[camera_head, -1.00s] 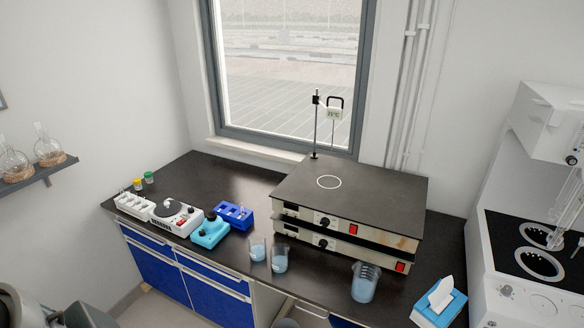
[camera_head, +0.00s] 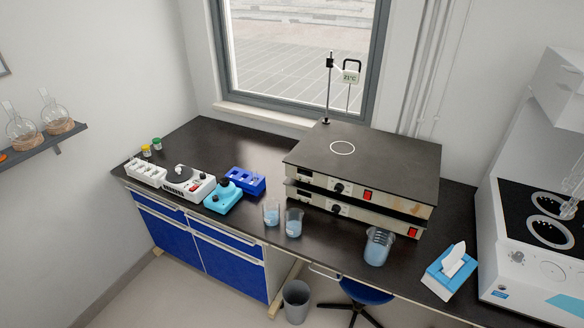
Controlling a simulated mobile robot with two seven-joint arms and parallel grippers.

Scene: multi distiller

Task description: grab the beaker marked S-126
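Three beakers with pale blue liquid stand upright on the dark bench in the head view. The left beaker (camera_head: 271,213) and the middle beaker (camera_head: 293,223) stand close together near the front edge, in front of the stacked hotplates. The right beaker (camera_head: 377,247) is larger and stands by the right front corner of the hotplates. Markings on the beakers are too small to read, so I cannot tell which is S-126. Neither of my grippers shows in this view.
A blue tissue box (camera_head: 450,270) is at right. Small lab devices (camera_head: 190,184) line the left. A bin (camera_head: 296,300) and blue stool (camera_head: 366,291) are below the bench.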

